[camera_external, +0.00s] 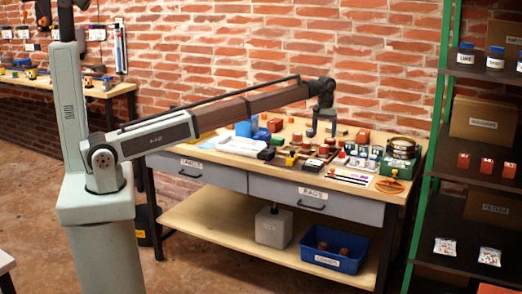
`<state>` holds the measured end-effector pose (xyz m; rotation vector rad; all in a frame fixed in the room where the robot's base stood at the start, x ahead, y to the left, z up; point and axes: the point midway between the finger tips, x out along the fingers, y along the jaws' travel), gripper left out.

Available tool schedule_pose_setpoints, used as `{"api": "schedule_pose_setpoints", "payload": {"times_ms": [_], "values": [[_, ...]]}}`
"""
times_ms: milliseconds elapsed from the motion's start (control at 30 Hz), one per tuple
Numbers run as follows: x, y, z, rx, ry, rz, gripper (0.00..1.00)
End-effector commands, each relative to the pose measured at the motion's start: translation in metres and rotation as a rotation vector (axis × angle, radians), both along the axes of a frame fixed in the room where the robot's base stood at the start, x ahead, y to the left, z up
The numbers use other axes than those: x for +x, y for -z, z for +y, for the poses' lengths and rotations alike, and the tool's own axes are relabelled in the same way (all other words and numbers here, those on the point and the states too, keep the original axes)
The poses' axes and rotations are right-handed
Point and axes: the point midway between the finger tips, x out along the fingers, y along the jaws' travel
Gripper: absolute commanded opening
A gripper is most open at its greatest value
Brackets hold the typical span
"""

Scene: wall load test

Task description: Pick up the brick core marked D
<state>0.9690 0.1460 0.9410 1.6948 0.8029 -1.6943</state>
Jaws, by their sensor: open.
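The brick core marked D cannot be singled out, as no letter D is readable at this size. Several small reddish-brown pieces, possibly cores, stand among the items in the middle of the workbench, including one reddish piece (324,149). More brownish-red pieces lie in a blue bin (337,263) on the lower shelf; the bin's label is too small to read surely. My gripper (321,132) points down over the back middle of the workbench (205,147). Its two fingers are apart, and no object shows between them. Its exact height above the items is unclear.
A white tray (240,145), blue items (244,128), a red box (362,136) and round sieves (403,147) crowd the bench top. An orange-handled tool (390,185) lies near the front right. A green-framed shelf (433,120) stands close on the right.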

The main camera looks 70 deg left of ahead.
Motion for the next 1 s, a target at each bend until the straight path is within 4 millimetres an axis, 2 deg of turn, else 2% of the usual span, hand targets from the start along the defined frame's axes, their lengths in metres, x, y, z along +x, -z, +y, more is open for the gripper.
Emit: {"api": "schedule_pose_setpoints", "payload": {"times_ms": [100, 467, 700, 800, 1000], "values": [[-0.001, 0.020, 0.000, -0.001, 0.001, 0.002, 0.79], [0.001, 0.044, 0.001, -0.001, 0.001, 0.001, 0.79], [0.003, 0.075, 0.003, -0.002, 0.001, 0.001, 0.79], [0.003, 0.081, 0.003, -0.001, 0.000, 0.000, 0.79], [0.003, 0.082, 0.002, -0.001, 0.000, -0.001, 0.79]]}}
